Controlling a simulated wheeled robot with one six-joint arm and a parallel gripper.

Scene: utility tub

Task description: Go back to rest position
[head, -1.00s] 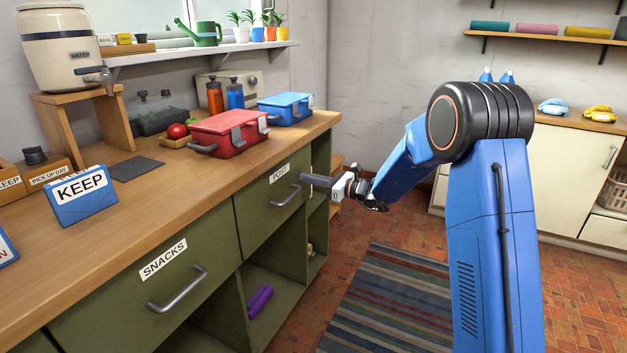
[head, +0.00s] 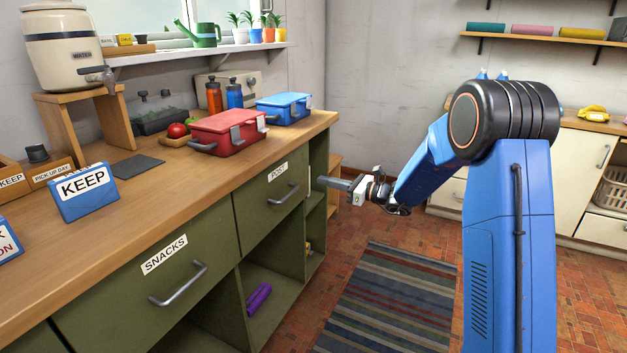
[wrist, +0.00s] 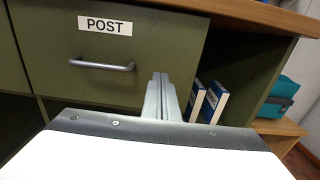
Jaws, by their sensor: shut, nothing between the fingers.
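My gripper (head: 324,182) is in the head view, held out level in front of the green cabinet, to the right of the drawer labelled POST (head: 272,200). Its fingers are together and hold nothing. In the wrist view my gripper (wrist: 162,97) points at the cabinet front, right of the POST drawer's handle (wrist: 102,65) and apart from it. The POST drawer looks shut. The SNACKS drawer (head: 215,262), at the lower left in the head view, also looks shut.
Blue-spined books (wrist: 214,102) stand in an open compartment beside my gripper. The wooden counter (head: 165,188) carries a red lunch box (head: 228,130), a blue lunch box (head: 285,107) and a KEEP sign (head: 83,191). A striped rug (head: 390,300) lies on the open floor.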

